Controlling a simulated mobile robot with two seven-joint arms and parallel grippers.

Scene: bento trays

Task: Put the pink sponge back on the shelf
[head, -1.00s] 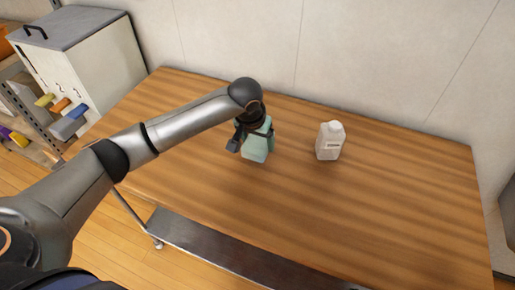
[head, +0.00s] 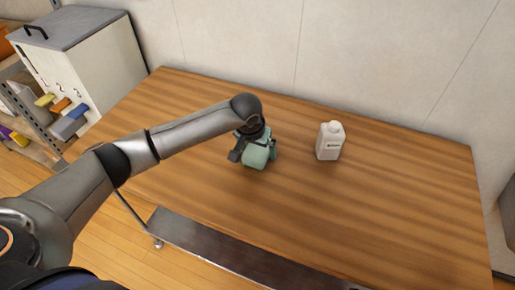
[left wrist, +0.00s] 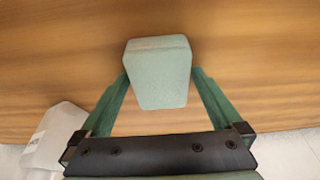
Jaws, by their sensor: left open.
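My left gripper (head: 253,156) is open over the middle of the wooden table, pointing down. A pale green block (head: 256,157) is at its fingers. In the left wrist view the block (left wrist: 158,78) lies between the fingertips, with a visible gap on each side lower down; contact at the tips cannot be told. Its far top edge looks faintly pinkish. I see no clearly pink sponge. My right gripper is not in view.
A white bottle (head: 329,141) stands on the table (head: 400,210) right of my gripper and also shows in the left wrist view (left wrist: 55,140). The table's right half is otherwise clear.

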